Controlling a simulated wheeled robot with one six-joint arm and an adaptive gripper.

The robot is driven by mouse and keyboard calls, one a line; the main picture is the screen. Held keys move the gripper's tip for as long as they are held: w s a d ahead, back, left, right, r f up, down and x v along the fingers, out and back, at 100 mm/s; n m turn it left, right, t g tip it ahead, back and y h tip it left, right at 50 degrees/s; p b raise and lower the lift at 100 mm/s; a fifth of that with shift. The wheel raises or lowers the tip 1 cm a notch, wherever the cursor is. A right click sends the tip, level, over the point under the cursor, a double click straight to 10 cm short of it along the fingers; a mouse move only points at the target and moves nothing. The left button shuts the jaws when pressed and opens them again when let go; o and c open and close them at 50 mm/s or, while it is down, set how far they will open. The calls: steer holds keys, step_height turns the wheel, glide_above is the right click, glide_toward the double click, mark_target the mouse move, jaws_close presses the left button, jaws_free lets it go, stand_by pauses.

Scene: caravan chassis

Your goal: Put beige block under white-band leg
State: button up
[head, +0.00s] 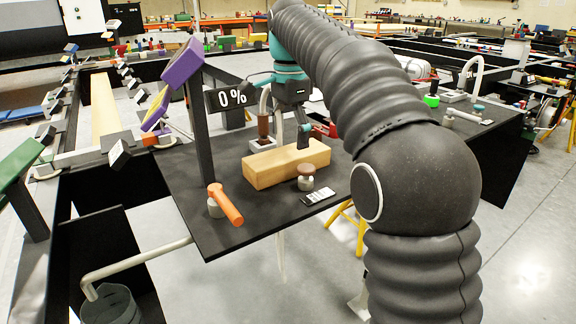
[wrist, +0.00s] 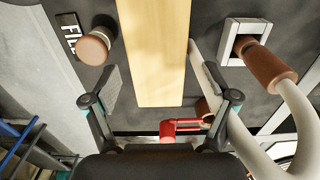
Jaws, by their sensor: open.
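The beige block (head: 285,164) is a long wooden bar lying flat on a black table (head: 225,232). In the wrist view the block (wrist: 156,55) runs from the top edge to between the fingers. My gripper (head: 303,136) is at the block's upper side. Its open fingers (wrist: 162,88) stand on either side of the block's near end, with a gap on both sides. Whether the fingertips reach below its top is unclear. I cannot clearly identify a white-band leg; a short brown-topped post with a pale ring (wrist: 95,45) stands beside the block.
A brown cylinder (wrist: 266,62) on a white square base with a pale curved pipe stands right of the block in the wrist view. A red fitting (wrist: 182,127) is near the gripper. An orange handle (head: 226,204) and a purple-topped post (head: 183,62) stand left.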

mark_target(291, 152)
steer(key=shift+s+d+f+b, duration=0.1)
steer(key=shift+f+b, duration=0.3)
steer(key=shift+f, duration=1.05)
steer(key=shift+s+f+b, duration=0.1)
steer(key=shift+f+b, duration=0.25)
steer(key=shift+f, duration=1.05)
steer(key=c, duration=1.3)
steer(key=shift+r, duration=0.2)
